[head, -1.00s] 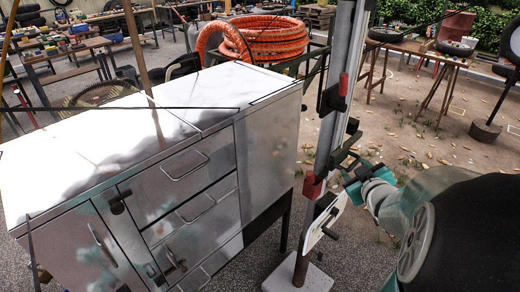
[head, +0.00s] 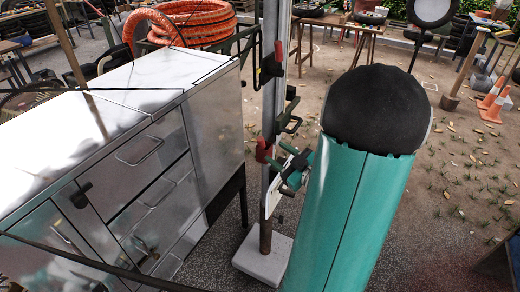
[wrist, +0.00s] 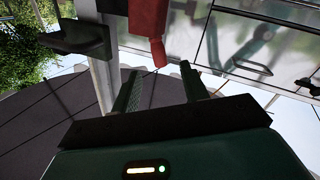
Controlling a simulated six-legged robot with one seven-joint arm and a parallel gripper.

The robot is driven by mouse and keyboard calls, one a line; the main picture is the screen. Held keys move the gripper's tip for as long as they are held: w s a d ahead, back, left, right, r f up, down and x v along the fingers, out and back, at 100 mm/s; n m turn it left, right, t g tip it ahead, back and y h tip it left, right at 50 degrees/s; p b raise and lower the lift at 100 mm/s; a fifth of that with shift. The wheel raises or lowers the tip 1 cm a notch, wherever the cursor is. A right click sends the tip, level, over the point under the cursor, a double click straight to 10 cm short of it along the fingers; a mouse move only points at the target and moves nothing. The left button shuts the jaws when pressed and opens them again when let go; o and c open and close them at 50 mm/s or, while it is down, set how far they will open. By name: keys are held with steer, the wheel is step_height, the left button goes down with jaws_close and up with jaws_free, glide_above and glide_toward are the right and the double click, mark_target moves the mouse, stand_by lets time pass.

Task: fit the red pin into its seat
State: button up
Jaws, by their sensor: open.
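My gripper (wrist: 160,84) shows in the wrist view with its two fingers apart and nothing between them. A red part (wrist: 149,20) with a narrow tapered tip hangs just beyond the fingertips, roughly in line with the gap. I cannot tell whether it is the pin itself or a holder. In the head view a red piece (head: 264,150) sits on the upright grey post (head: 270,90), close to my wrist. A second red piece (head: 279,50) is higher on the post. My arm partly covers the gripper there. I cannot make out the seat.
A metal cabinet (head: 150,160) with drawers stands left of the post. Dark clamp-like arms (head: 290,118) stick out from the post. Its pale foot block (head: 262,258) is on the ground. An orange hose coil (head: 185,22) lies behind. Traffic cones (head: 497,105) stand far right.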

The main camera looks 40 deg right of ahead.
mark_target(264, 144)
steer(key=shift+w+d, duration=0.15)
steer(key=shift+w, duration=1.1)
steer(key=w, duration=0.5)
steer(key=shift+w+f, duration=0.1)
steer(key=shift+w, duration=0.25)
jaws_close()
